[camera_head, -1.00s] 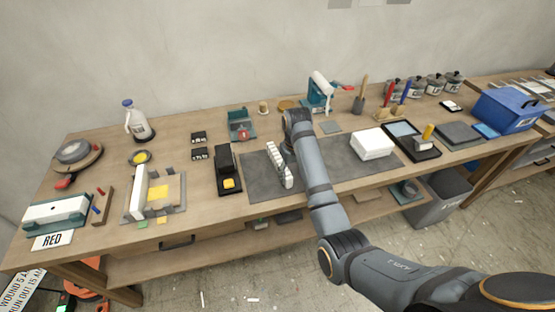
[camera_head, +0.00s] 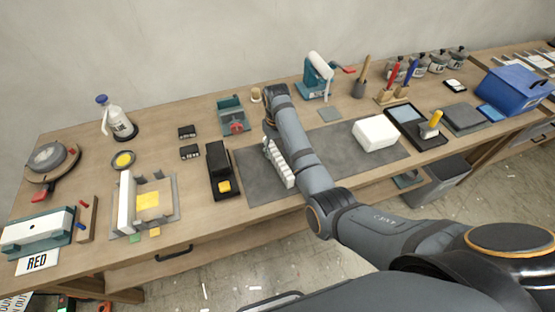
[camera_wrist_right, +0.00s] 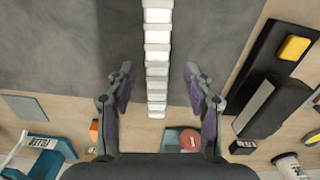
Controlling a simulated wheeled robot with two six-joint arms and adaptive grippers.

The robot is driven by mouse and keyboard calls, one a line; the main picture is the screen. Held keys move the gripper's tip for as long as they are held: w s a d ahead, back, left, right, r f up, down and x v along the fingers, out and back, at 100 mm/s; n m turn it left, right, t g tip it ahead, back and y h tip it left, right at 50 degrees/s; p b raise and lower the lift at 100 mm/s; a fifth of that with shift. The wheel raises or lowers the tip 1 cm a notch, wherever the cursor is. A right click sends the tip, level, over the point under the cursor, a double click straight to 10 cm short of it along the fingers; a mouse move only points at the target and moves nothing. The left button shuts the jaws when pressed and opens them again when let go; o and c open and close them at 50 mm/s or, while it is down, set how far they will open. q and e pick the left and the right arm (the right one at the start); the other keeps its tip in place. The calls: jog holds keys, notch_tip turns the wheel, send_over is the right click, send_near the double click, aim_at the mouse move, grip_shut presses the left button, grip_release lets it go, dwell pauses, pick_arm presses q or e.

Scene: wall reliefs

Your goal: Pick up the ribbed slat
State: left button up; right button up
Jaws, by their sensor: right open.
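The ribbed slat (camera_head: 279,163) is a long white piece with a row of blocks. It lies on the dark grey mat (camera_head: 248,188) in the middle of the bench, beside my right arm in the head view. In the right wrist view the slat (camera_wrist_right: 157,60) runs up the middle of the picture. My right gripper (camera_wrist_right: 160,78) is open, with one finger on each side of the slat and a gap to both. In the head view its fingers are hidden behind my arm. My left gripper is not in view.
A black box with a yellow part (camera_head: 219,172) stands left of the mat. A white block (camera_head: 376,132) lies on the mat's right side. A teal and red fixture (camera_head: 234,117) stands behind the mat. The mat's front left area is clear.

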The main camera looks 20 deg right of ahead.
aim_at(278, 156)
jog(key=shift+d+f+p, duration=0.1)
jog(key=shift+f+p, duration=0.45)
jog(key=shift+f, duration=0.15)
notch_tip(278, 156, down, 4)
jog(key=shift+d+r, duration=0.1)
jog(key=shift+r, duration=0.15)
jog(key=shift+f, duration=0.1)
jog(key=c, duration=0.6)
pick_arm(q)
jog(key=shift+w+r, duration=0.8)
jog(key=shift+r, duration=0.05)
pick_arm(e)
grip_shut()
